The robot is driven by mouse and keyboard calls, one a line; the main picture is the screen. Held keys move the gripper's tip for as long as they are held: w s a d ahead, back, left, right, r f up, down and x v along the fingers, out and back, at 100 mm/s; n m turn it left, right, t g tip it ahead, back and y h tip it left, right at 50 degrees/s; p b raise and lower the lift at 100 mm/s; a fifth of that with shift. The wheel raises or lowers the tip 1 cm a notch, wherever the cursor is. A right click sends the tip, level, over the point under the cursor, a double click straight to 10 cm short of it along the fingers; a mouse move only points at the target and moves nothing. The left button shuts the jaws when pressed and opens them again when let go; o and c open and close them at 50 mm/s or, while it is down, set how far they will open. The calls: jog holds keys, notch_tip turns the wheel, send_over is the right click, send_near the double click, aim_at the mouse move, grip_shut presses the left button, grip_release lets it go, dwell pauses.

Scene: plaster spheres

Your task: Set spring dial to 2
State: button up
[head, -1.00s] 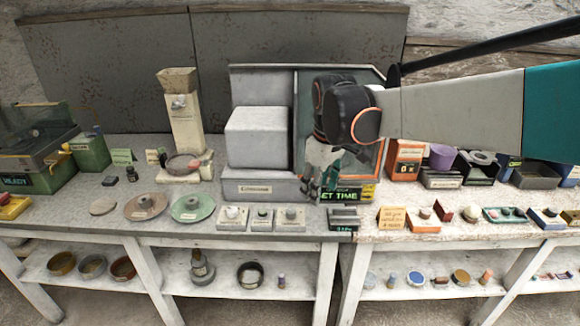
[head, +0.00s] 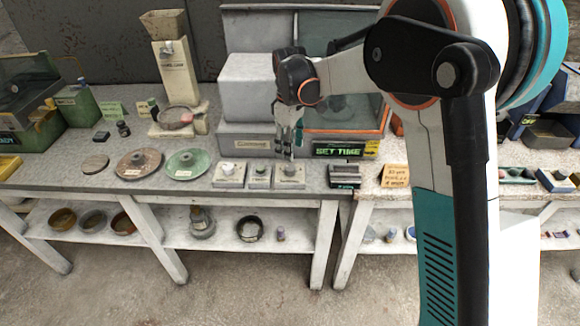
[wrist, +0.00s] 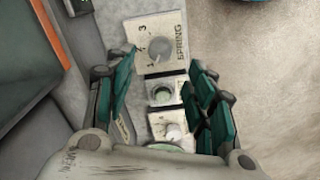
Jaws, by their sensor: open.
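The spring dial is a pale plate lettered SPRING with a grey round knob (wrist: 159,49) and the numbers 1, 2 and 3 along one side. I cannot tell which number the knob points to. In the head view the dial (head: 291,177) is the rightmost of three small boxes at the bench front. My gripper (wrist: 162,62) is open and empty, its fingers pointing down. Its fingertips frame the near side of the dial in the wrist view, apart from the knob. In the head view my gripper (head: 288,150) hangs just above and behind the dial.
A box with a green round button (wrist: 162,94) and one with a white knob (wrist: 175,132) stand beside the dial. Behind is a grey machine with an orange-trimmed glass case and a SET TIME display (head: 338,150). A dark slotted block (head: 345,176) stands to the right.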

aim_at(290, 167)
notch_tip(290, 167, down, 8)
jog(key=shift+r+b, duration=0.1)
jog(key=shift+b, duration=1.05)
jog(key=c, duration=1.1)
